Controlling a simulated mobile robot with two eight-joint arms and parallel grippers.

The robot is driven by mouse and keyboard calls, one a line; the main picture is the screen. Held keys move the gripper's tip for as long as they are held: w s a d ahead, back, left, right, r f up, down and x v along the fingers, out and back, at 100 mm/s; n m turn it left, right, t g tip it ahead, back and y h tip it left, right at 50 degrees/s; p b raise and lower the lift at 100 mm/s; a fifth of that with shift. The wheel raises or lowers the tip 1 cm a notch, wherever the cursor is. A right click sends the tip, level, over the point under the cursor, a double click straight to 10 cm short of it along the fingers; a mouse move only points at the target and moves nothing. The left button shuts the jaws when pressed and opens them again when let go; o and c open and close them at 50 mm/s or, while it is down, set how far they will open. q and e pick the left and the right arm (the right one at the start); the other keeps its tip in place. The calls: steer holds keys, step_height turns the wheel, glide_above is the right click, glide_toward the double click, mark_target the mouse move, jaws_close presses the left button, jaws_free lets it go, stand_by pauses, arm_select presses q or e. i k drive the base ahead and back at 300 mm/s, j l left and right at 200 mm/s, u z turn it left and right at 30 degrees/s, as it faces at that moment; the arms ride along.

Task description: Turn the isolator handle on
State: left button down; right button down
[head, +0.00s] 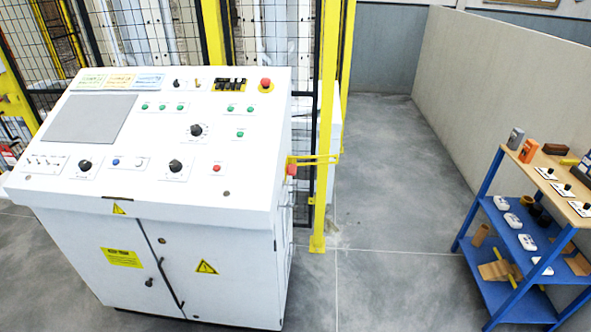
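A white control console (190,208) with a sloped top stands at the left and centre. A small red part (291,170) with yellow around it shows at the console's right side; it may be the isolator handle, but it is too small to tell its position. Black rotary knobs (196,130) sit on the panel, with two more along its lower row. A red mushroom button (265,84) is at the panel's upper right. Neither of my grippers is in view.
A yellow-post mesh fence (326,130) stands behind and right of the console. A blue shelf unit (472,220) with small devices and tools stands at the right, before a grey partition wall (500,90). The grey floor (385,190) between them is clear.

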mark_target(291, 169)
steer(key=l+u, duration=0.25)
steer(key=l, duration=0.55)
steer(key=i+l, duration=0.15)
steer(key=i, duration=0.45)
steer(key=i+l+u, duration=0.1)
steer(key=i, duration=0.5)
